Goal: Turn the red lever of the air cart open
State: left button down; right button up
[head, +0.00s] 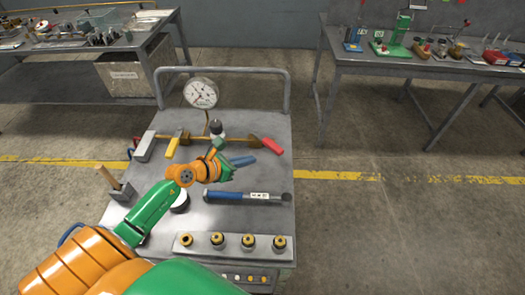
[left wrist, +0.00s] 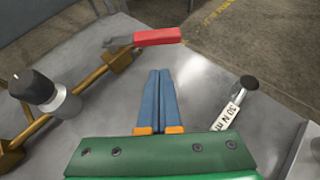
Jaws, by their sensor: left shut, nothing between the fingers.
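The air cart (head: 235,215) has a grey metal top with a brass pipe (head: 205,138) running across it. The red lever (head: 266,145) is at the right end of the pipe. It also shows at the top of the left wrist view (left wrist: 157,37), pointing right. A yellow lever (head: 173,146) is at the left part of the pipe. My left gripper (head: 254,160) is over the cart, just in front of the red lever and apart from it. Its blue fingers (left wrist: 156,100) are together and empty. My right gripper is not in view.
A round gauge (head: 201,93) stands on the pipe. A blue-handled torque wrench (head: 240,197) lies in front of my gripper. A strip with several brass fittings (head: 233,243) is at the cart's front. Tables with tools stand back left and back right (head: 430,68).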

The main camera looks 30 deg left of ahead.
aim_at(267, 143)
pick_arm(q)
jog(key=w, duration=0.1)
jog(key=w+d+f, duration=0.1)
jog(key=w, duration=0.3)
jog(key=shift+w+d+f, duration=0.25)
jog(key=shift+d, duration=0.05)
jog(key=shift+w+d, duration=0.2)
jog(key=shift+w, duration=0.1)
jog(key=shift+a, duration=0.1)
jog(key=shift+w, duration=0.1)
